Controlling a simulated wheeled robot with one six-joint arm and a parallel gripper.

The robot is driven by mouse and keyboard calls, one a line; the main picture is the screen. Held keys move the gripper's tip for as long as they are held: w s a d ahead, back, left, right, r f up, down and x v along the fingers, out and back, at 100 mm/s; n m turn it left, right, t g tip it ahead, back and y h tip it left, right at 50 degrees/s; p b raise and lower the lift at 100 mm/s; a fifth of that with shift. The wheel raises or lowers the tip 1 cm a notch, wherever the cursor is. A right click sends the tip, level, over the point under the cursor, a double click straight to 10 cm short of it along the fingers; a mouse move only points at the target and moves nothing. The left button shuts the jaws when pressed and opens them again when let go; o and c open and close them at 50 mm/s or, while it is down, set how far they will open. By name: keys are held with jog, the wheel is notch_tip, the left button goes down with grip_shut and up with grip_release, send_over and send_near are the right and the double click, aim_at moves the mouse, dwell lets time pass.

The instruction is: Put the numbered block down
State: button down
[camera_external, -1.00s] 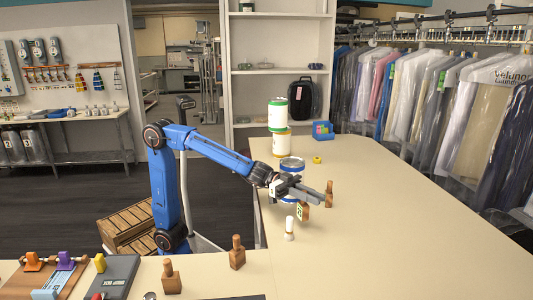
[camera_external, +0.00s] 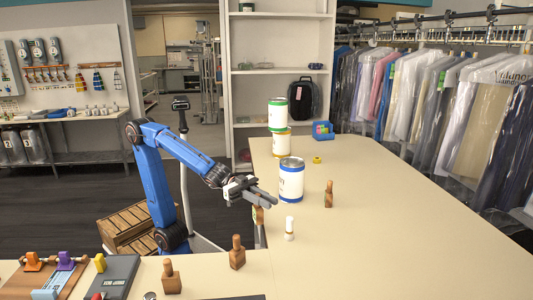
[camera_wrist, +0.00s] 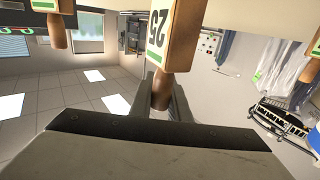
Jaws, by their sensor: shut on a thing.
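My gripper (camera_external: 262,195) is shut on the knob of a wooden numbered block (camera_external: 258,215), near the left edge of the cream table (camera_external: 380,220). In the wrist view my gripper (camera_wrist: 160,100) holds the rounded knob, and the block (camera_wrist: 180,25) shows a white label with a green stripe and "25", seen upside down. I cannot tell whether the block touches the table.
Similar wooden knobbed pieces stand at right (camera_external: 328,195), front (camera_external: 237,254) and front left (camera_external: 171,278). A white bottle (camera_external: 290,228) and a blue-rimmed can (camera_external: 291,180) stand close to the right of my gripper. The table's right half is clear.

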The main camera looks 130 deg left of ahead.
jog(key=w+d+r+n+y, duration=0.1)
jog(key=w+d+r, duration=0.4)
jog(key=d, duration=0.3)
jog(key=w+d+r+y, duration=0.1)
jog(key=w+d+r, duration=0.35)
jog(key=d, duration=0.35)
jog(key=w+d+f+n+y, duration=0.1)
jog(key=w+d+f, duration=0.15)
jog(key=d, duration=0.65)
notch_tip(320, 180, down, 10)
jog(key=shift+s+a, duration=0.15)
dwell(0.3)
jog(key=shift+f, duration=0.25)
jog(key=c, duration=1.7)
grip_release()
jog(key=shift+o, duration=0.2)
